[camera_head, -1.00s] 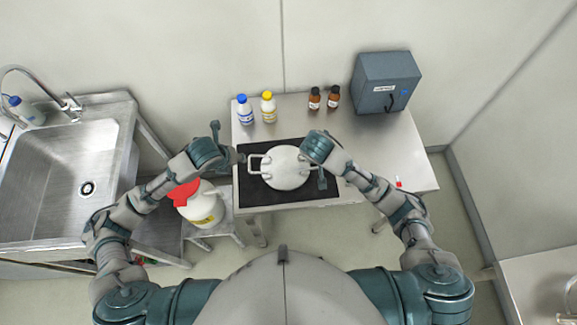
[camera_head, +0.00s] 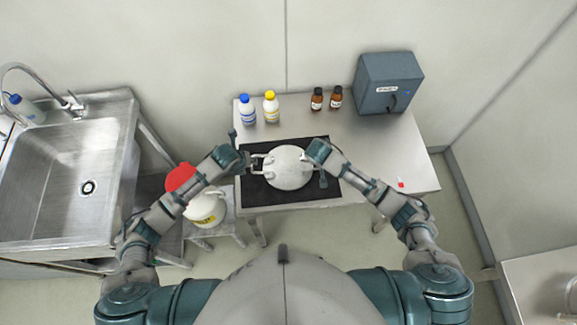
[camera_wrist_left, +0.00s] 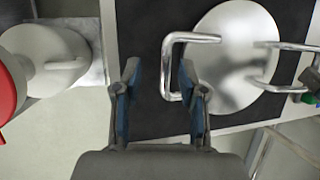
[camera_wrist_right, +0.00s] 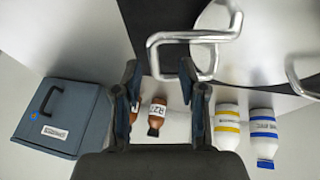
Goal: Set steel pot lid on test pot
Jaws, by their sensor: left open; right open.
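A round, pale steel disc with loop handles, seemingly the pot lid (camera_head: 289,168), lies over a black mat on the steel table. It also shows in the left wrist view (camera_wrist_left: 232,62) and in the right wrist view (camera_wrist_right: 222,20). I cannot tell a separate test pot beneath it. My left gripper (camera_wrist_left: 158,78) is open beside the left handle (camera_wrist_left: 168,60); the handle's outer bar appears between its fingertips. My right gripper (camera_wrist_right: 159,76) is open at the right side; a handle (camera_wrist_right: 154,58) appears between its fingertips. Whether either finger touches is unclear.
White bottles with a blue cap (camera_head: 247,112) and a yellow cap (camera_head: 271,110), two brown bottles (camera_head: 317,99) and a grey-blue box (camera_head: 388,83) stand at the table's back.

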